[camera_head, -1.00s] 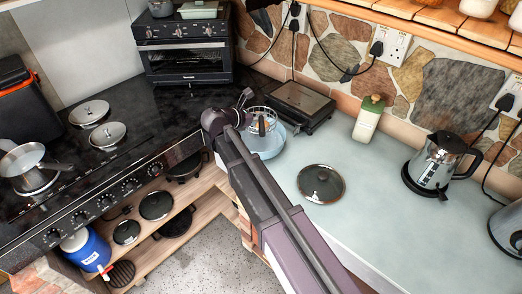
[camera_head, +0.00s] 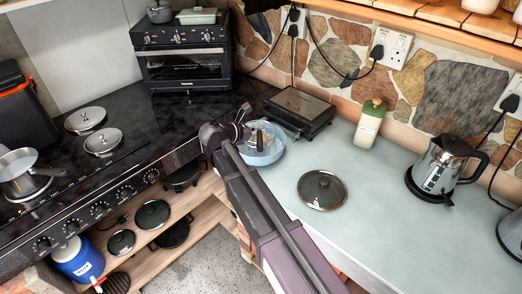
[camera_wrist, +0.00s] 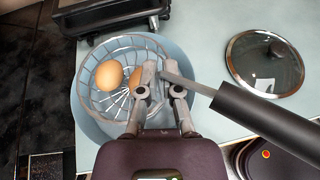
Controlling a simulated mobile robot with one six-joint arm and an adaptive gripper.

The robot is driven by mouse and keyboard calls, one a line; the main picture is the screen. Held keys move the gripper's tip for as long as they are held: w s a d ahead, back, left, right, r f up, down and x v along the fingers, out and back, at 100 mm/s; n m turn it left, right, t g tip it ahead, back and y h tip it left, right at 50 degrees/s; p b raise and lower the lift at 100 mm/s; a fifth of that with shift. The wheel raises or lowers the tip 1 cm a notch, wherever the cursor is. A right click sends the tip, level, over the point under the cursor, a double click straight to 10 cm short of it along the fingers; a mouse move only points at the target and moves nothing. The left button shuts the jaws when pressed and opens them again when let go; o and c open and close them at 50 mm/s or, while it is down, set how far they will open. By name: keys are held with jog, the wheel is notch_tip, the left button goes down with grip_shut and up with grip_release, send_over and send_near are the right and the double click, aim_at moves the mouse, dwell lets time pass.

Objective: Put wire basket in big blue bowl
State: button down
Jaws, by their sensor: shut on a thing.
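The big blue bowl (camera_head: 266,157) stands on the pale counter, near the black hob. In the wrist view the bowl (camera_wrist: 90,122) shows around and below the wire basket. The wire basket (camera_wrist: 122,99) is a round metal mesh with an egg (camera_wrist: 109,75) and a second brown egg partly hidden by a finger. A black handle (camera_wrist: 262,120) with a flat metal shank runs from the basket's side. My gripper (camera_wrist: 160,72) is shut at the basket's rim and shank. The basket sits within the bowl's outline; whether it touches the bottom is hidden.
A glass lid (camera_head: 322,189) lies right of the bowl. A black grill (camera_head: 298,108) stands just behind it. A green-capped bottle (camera_head: 369,124) and a kettle (camera_head: 440,165) stand farther right. The counter between the lid and the kettle is clear.

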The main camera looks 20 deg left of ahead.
jog(key=shift+f+b, duration=0.85)
jog(key=shift+f, duration=0.4)
jog(key=shift+f+b, duration=1.85)
jog(key=shift+f, duration=0.1)
jog(key=c, duration=0.8)
grip_release()
